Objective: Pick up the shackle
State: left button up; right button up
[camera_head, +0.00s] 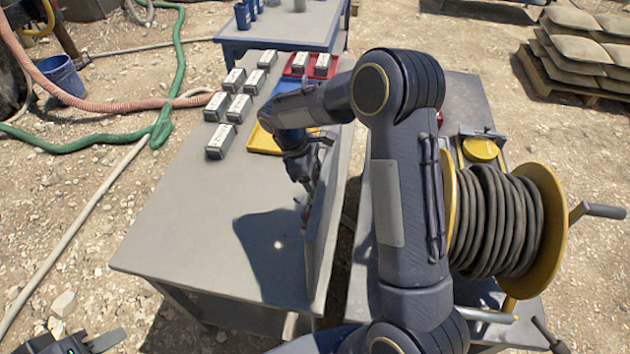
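I cannot make out a shackle for certain. A small reddish bit shows at the fingertips of my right gripper (307,192), too small and too covered to identify. My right arm fills the middle of the view and its gripper points down, low over the right edge of the grey table (190,235), beside an upright grey panel (323,225). Its fingers are narrow and partly hidden, so I cannot tell whether they are open or shut. My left gripper (103,341) shows only in part at the bottom left corner, away from the table.
Several grey-white boxes (229,108) stand at the table's far end, near a red tray (298,71) and a yellow tray (262,140). A cable reel (548,210) stands on the right bench. The table's near left part is clear.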

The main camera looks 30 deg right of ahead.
jog(key=shift+w+r+b, duration=0.1)
jog(key=shift+r+b, duration=0.2)
jog(key=shift+r, duration=0.35)
jog(key=shift+b+v, duration=0.4)
jog(key=shift+v, duration=0.55)
jog(key=w+a+b, duration=0.2)
jog(key=w+a, duration=0.8)
jog(key=a, duration=0.3)
jog(key=shift+w+a, duration=0.25)
jog(key=shift+a, duration=0.05)
jog(key=shift+r, duration=0.1)
